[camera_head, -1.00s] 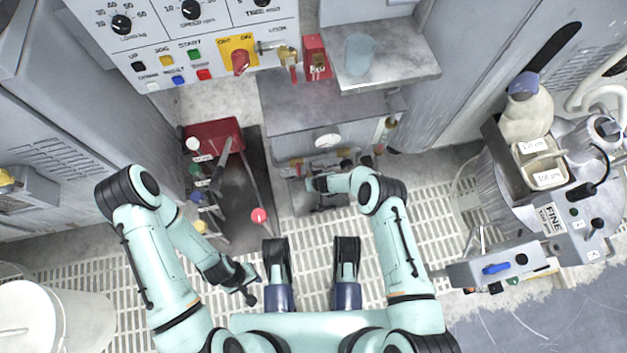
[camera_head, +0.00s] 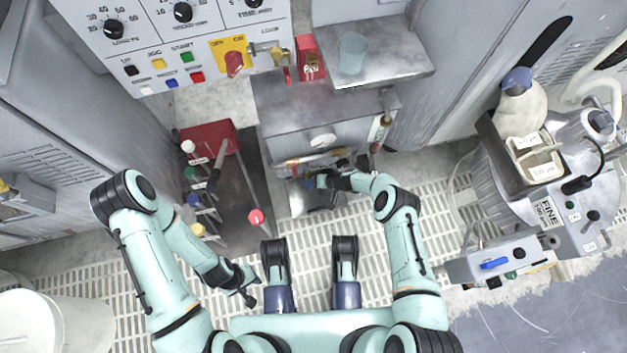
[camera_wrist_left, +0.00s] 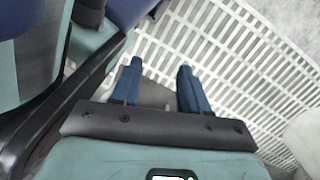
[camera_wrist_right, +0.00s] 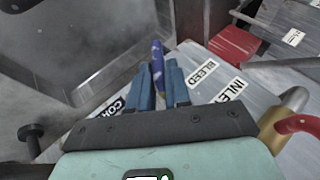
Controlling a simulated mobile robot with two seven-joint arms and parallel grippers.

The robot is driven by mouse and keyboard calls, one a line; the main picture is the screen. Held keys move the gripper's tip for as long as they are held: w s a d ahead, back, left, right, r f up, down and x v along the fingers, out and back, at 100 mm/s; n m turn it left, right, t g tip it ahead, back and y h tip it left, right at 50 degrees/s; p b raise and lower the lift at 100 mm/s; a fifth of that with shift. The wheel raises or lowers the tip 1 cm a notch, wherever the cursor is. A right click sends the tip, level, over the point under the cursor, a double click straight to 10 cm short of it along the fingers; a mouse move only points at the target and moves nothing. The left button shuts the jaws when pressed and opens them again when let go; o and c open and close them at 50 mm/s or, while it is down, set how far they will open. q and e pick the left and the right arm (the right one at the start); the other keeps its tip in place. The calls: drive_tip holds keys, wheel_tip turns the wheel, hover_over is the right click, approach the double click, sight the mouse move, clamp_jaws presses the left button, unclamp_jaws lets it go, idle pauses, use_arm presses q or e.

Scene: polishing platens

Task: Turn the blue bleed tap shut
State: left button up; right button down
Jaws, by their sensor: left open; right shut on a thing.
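The blue bleed tap (camera_wrist_right: 158,65) shows in the right wrist view as a narrow blue-violet handle between my right fingertips, beside the BLEED label (camera_wrist_right: 202,72). My right gripper (camera_wrist_right: 164,82) is shut on it; the fingers hide the tap's lower part. In the head view my right gripper (camera_head: 322,181) is low at the front of the grey cabinet, and the tap is too small and covered to make out there. My left gripper (camera_head: 250,285) is open and empty over the floor grating; its two blue fingers (camera_wrist_left: 160,85) stand apart in the left wrist view.
An INLET label (camera_wrist_right: 231,90) and a brass fitting with a red handle (camera_wrist_right: 292,112) are close to my right gripper. A gauge (camera_head: 322,138) is on the cabinet above.

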drive_tip(key=c, duration=1.2)
unclamp_jaws()
drive_tip(key=shift+o, duration=0.2)
drive_tip(key=shift+d+r, duration=0.15)
use_arm(q)
drive_tip(key=w+d+r+t+p, duration=0.1)
drive_tip(key=w+r+p, duration=0.3)
drive_tip(key=w, duration=0.4)
drive_tip(key=shift+r+m+t, duration=0.3)
drive_tip(key=shift+r+t, duration=0.1)
drive_tip(key=shift+t, duration=0.5)
use_arm(e)
drive_tip(key=s+d, duration=0.5)
drive_tip(key=d, duration=0.6)
drive_tip(key=shift+s+d+r, duration=0.15)
drive_tip(key=shift+d+r, duration=0.05)
drive_tip(key=shift+r, duration=0.1)
drive_tip(key=shift+o, duration=0.3)
